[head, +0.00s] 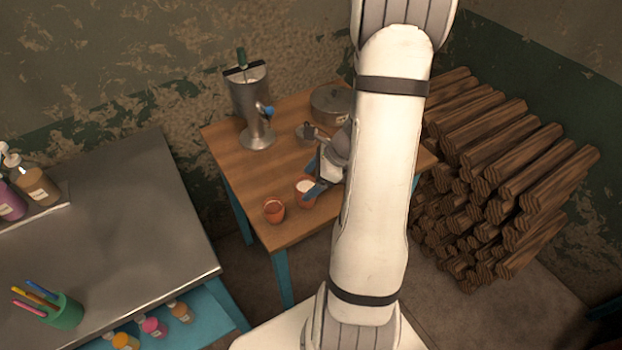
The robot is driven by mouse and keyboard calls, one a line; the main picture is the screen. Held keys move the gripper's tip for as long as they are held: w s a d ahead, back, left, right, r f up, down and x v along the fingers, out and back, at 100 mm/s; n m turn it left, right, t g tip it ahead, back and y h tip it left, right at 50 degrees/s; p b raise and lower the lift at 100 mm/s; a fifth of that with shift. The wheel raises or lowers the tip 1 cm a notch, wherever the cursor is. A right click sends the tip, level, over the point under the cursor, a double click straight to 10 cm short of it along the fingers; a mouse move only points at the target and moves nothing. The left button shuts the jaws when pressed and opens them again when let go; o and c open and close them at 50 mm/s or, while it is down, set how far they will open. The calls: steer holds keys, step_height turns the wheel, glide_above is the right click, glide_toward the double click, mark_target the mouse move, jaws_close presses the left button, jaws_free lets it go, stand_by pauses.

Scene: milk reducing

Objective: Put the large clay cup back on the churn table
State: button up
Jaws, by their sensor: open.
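Two clay cups stand upright on the wooden churn table. One reddish cup (274,211) is near the front left corner. The other, a clay cup with white inside (305,193), is a little behind it and to its right. I cannot tell for sure which is the large one. My gripper (311,179) is open at the second cup, with its blue fingers close beside it. I cannot tell whether they touch it. My arm hides the right part of the churn table (300,230).
A metal churn (252,105) with a blue tap stands at the table's back left. A lidded metal pot (329,104) is at the back. A metal counter (120,220) is on the left. Stacked logs (500,170) stand on the right.

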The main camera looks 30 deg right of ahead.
steer(key=v, duration=1.2)
steer(key=s+a+r+n+h, duration=0.2)
steer(key=s+a+r+n, duration=0.2)
steer(key=a+n, duration=0.5)
steer(key=s+a+r+n+h, duration=0.3)
steer(key=s+a+r+n, duration=0.2)
steer(key=a+n, duration=0.5)
step_height(320, 180, up, 2)
steer(key=n, duration=0.5)
steer(key=shift+a+r+h, duration=0.2)
steer(key=shift+h, duration=0.1)
